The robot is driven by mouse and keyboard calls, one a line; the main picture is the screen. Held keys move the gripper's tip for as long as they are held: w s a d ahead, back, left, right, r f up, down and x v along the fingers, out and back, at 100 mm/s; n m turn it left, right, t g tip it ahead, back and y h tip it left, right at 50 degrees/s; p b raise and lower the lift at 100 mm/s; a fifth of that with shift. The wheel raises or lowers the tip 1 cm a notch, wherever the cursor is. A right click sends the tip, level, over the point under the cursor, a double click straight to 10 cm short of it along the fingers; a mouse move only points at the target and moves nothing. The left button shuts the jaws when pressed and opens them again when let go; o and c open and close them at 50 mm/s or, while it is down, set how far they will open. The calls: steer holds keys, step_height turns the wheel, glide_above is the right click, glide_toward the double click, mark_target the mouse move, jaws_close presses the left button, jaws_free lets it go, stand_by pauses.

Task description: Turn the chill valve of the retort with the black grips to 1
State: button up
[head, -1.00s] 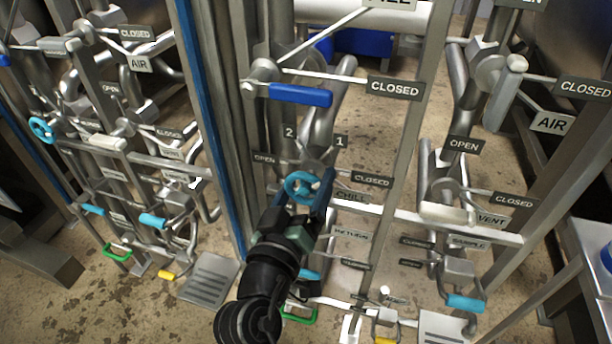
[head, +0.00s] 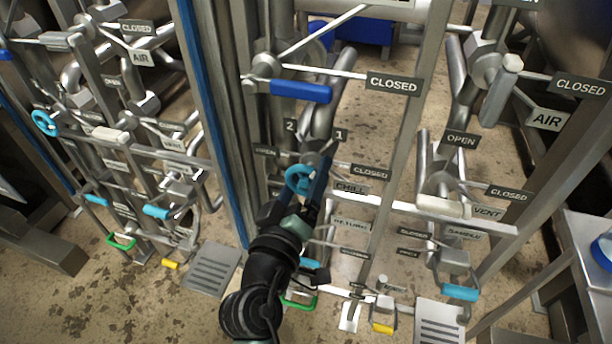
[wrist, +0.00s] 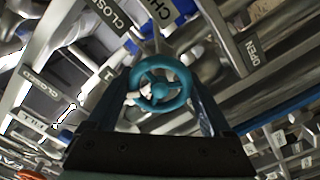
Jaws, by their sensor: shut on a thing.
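The chill valve's teal handwheel (head: 298,180) is on the middle pipe rack, left of the CHILL sign (head: 351,188). Plates marked 2 (head: 290,125) and 1 (head: 340,135) stand just above it. A pale mark shows at the wheel's left side there. Its exact pointer setting is hard to read. I cannot make out black grips.
A blue-gripped lever (head: 300,91) crosses above the wheel. A blue-edged post (head: 205,110) stands close on the left and a bare steel post (head: 405,150) on the right. Left and right are similar valve racks. Below are a green handle (head: 298,302) and a yellow handle (head: 382,328).

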steer(key=o, duration=1.1)
steer(key=shift+o, duration=0.2)
steer(key=v, duration=1.3)
steer(key=w+d+r+m+t+y, duration=0.1)
steer(key=w+d+r+m+t, duration=0.15)
steer(key=r, duration=0.95)
steer(key=w+d+r+m+t, duration=0.1)
steer(key=w+r+m+t, duration=0.15)
steer(key=r, duration=0.95)
steer(key=s+r+t+y+p, duration=0.1)
steer(key=s+r+t+y, duration=0.2)
steer(key=r, duration=0.7)
steer(key=s+r+t+y+p, duration=0.15)
steer(key=s+r, duration=0.35)
steer(key=r, duration=0.6)
step_height(320, 180, up, 35)
steer(key=p, duration=3.4)
steer(key=shift+w+a+t+p, duration=0.25)
steer(key=shift+a+t+p, duration=0.05)
steer(key=shift+t+p, duration=0.05)
